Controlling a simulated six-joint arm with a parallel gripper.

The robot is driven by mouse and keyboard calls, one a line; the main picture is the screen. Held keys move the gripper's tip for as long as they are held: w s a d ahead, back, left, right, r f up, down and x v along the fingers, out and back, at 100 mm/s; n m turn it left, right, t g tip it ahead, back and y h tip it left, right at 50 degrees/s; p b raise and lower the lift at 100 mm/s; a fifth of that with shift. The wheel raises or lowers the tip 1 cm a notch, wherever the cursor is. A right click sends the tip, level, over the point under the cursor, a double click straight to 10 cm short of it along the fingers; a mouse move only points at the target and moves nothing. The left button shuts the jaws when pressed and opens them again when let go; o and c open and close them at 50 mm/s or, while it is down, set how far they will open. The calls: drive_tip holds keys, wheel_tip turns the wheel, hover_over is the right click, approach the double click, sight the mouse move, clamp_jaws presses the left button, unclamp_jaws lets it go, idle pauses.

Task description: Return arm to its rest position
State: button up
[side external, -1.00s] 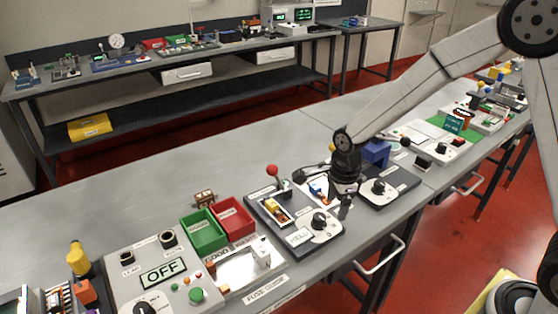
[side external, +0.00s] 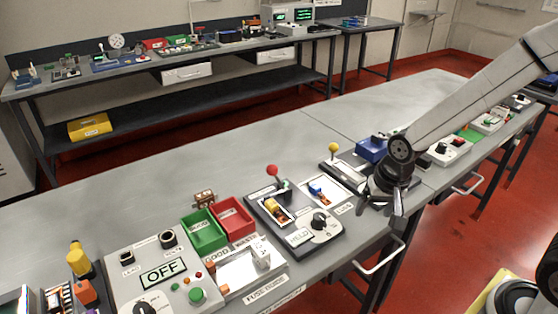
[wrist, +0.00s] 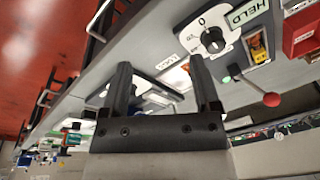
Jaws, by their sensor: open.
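My gripper (side external: 388,208) is at the front edge of the long grey workbench, raised over the station with the yellow-knobbed lever (side external: 334,149). Its dark fingers point down in the side view. In the wrist view my gripper (wrist: 162,80) has its two fingers well apart, with nothing between them. The arm reaches in from the upper right. The gripper and wrist hide part of the station behind them.
A holder station (side external: 322,238) with a red-knobbed lever (side external: 272,171) stands left of my gripper. Further left are the green bin (side external: 207,236), red bin (side external: 236,220) and a panel reading OFF (side external: 164,273). A blue block (side external: 371,149) lies behind. The bench's back strip is clear.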

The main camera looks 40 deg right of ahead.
drive_tip(key=s+n, duration=0.1)
drive_tip(key=n, duration=0.1)
drive_tip(key=s+n, duration=0.1)
drive_tip(key=n, duration=0.1)
drive_tip(key=s+n, duration=0.2)
drive_tip(key=shift+d+r+n+t, duration=0.2)
drive_tip(key=shift+d+n+t, duration=0.1)
drive_tip(key=shift+d, duration=0.1)
